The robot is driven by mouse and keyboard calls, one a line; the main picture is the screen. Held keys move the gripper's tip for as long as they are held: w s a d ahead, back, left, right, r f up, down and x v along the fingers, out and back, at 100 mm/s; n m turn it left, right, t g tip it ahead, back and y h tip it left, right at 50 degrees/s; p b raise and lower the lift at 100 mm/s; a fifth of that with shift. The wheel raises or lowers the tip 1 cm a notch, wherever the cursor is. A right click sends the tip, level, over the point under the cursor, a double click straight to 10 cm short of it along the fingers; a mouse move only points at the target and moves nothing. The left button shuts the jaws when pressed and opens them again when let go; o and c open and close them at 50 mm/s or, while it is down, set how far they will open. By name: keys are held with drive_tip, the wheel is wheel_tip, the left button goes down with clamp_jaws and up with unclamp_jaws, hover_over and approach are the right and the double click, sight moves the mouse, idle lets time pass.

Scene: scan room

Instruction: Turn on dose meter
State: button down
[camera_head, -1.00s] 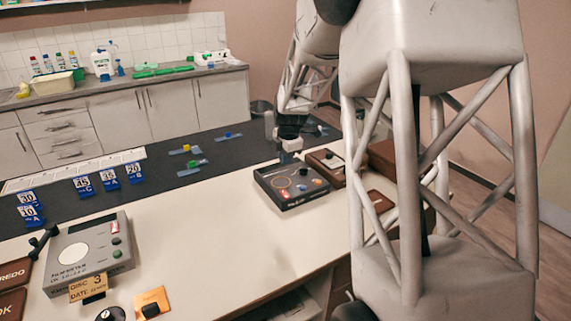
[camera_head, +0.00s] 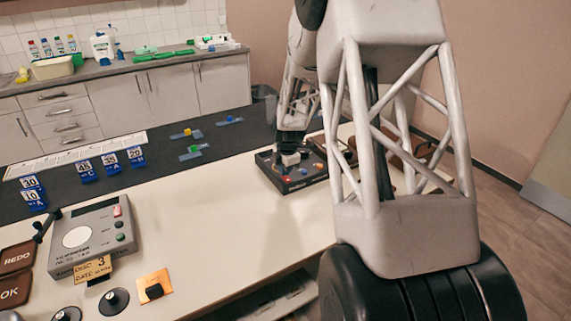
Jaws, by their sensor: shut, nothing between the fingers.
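I cannot tell from the lettering which one is the dose meter. My gripper (camera_head: 290,160) is shut and empty, pointing down over the dark instrument. It hides part of that instrument's top; I cannot tell whether it touches.
My arm links cover the bench's right side and a brown box. Blue number tags (camera_head: 110,164) stand on the dark mat. REDO and OK plates (camera_head: 14,290) lie far left. The bench middle is clear.

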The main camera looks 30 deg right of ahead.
drive_tip(key=shift+f, duration=0.3)
drive_tip(key=shift+w, duration=0.1)
drive_tip(key=shift+f+g, duration=0.2)
drive_tip(key=shift+g, duration=0.1)
drive_tip(key=shift+s, duration=0.2)
drive_tip(key=shift+s+r, duration=0.2)
drive_tip(key=shift+s, duration=0.35)
drive_tip(key=shift+r, duration=0.2)
idle(0.4)
